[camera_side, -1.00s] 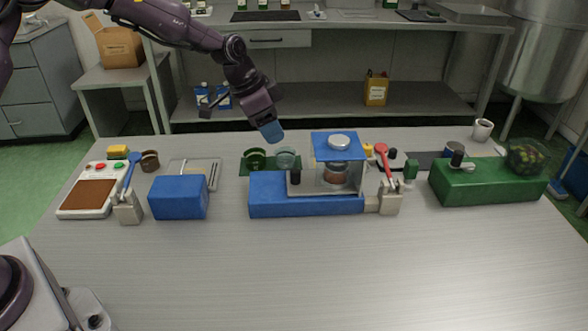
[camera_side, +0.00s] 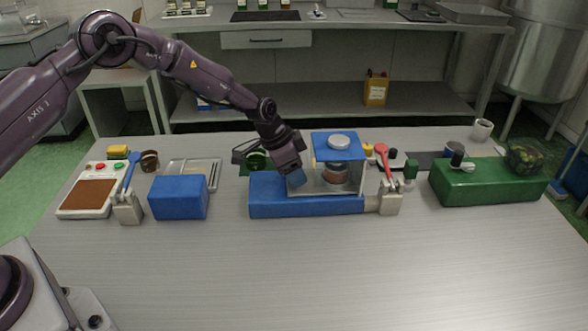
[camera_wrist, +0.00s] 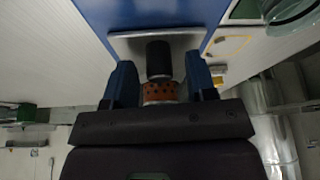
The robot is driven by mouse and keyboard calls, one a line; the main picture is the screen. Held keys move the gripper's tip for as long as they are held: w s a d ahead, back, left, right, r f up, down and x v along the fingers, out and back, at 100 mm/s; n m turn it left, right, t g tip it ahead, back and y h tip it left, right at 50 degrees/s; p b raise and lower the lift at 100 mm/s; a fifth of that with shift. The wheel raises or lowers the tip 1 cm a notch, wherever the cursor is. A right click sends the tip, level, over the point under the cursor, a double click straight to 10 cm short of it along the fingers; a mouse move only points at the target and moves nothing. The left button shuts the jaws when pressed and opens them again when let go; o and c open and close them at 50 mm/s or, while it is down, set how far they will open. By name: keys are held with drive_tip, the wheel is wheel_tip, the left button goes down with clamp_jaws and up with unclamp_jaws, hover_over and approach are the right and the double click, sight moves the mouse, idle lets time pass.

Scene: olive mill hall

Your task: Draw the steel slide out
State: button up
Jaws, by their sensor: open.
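The steel slide (camera_side: 328,189) lies on the long blue base (camera_side: 270,208), partly under a blue-topped bridge (camera_side: 332,152). Its black knob (camera_wrist: 158,58) stands up near the slide's end in the wrist view; in the side view my gripper hides it. My gripper (camera_side: 296,180) is tilted down over the left end of the slide. In the wrist view its two blue fingers (camera_wrist: 158,82) stand apart on either side of the knob, with a visible gap at each side. An orange-brown ringed piece (camera_wrist: 160,92) shows just below the knob there; I cannot tell what it belongs to.
A red-handled clamp (camera_side: 386,172) stands at the base's right end. A blue block (camera_side: 179,198) is to the left and a green block (camera_side: 486,184) to the right. Glass and green items stand behind the base. The table front is clear.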

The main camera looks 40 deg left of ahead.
clamp_jaws()
drive_tip(key=s+a, duration=0.8)
drive_tip(key=shift+s+a, duration=0.1)
drive_tip(key=shift+a, duration=0.05)
drive_tip(key=shift+c, duration=0.8)
unclamp_jaws()
drive_tip(key=shift+o, duration=0.8)
drive_tip(key=shift+r, duration=0.1)
drive_tip(key=v, duration=1.2)
drive_tip(key=shift+r, duration=0.4)
